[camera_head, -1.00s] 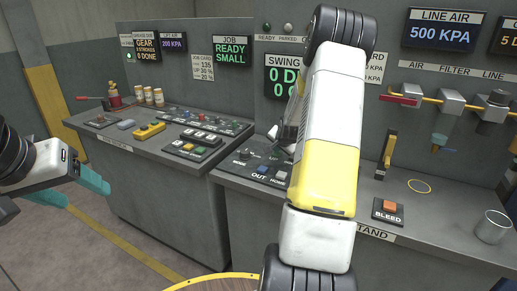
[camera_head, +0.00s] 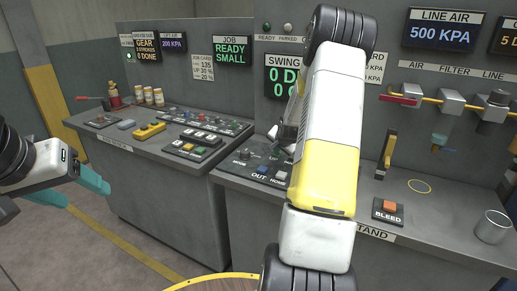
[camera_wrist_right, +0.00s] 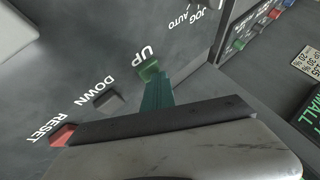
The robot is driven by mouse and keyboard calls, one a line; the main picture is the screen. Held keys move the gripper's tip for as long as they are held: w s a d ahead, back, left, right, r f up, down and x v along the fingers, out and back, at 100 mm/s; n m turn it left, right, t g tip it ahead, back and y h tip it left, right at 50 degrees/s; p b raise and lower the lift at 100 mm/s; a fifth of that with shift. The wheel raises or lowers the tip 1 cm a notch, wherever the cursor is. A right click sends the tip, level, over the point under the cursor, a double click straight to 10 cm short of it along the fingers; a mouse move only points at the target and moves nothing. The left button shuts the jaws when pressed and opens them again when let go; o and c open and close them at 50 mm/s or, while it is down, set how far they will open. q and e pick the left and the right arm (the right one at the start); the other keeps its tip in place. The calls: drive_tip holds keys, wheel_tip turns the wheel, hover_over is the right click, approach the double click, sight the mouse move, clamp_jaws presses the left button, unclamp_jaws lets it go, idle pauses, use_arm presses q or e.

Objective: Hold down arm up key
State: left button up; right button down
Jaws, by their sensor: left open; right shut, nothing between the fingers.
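The green UP key (camera_wrist_right: 149,69) shows in the right wrist view, on a dark grey panel under the white word UP. My right gripper (camera_wrist_right: 156,88) is shut and empty, its teal fingertips at the near edge of the UP key. They look to be at or touching the key; I cannot tell whether it is pressed. My left gripper (camera_head: 85,194) is open and empty at the far left, away from the consoles.
A grey DOWN key (camera_wrist_right: 107,101) and a red RESET key (camera_wrist_right: 62,134) sit beside the UP key. The swing display (camera_head: 285,82) is partly covered by my arm. A BLEED button (camera_head: 388,207) and a metal cup (camera_head: 492,227) stand on the right bench.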

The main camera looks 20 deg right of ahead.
sight(277, 154)
idle(0.4)
drive_tip(key=shift+r, duration=0.85)
drive_tip(key=shift+r, duration=2.55)
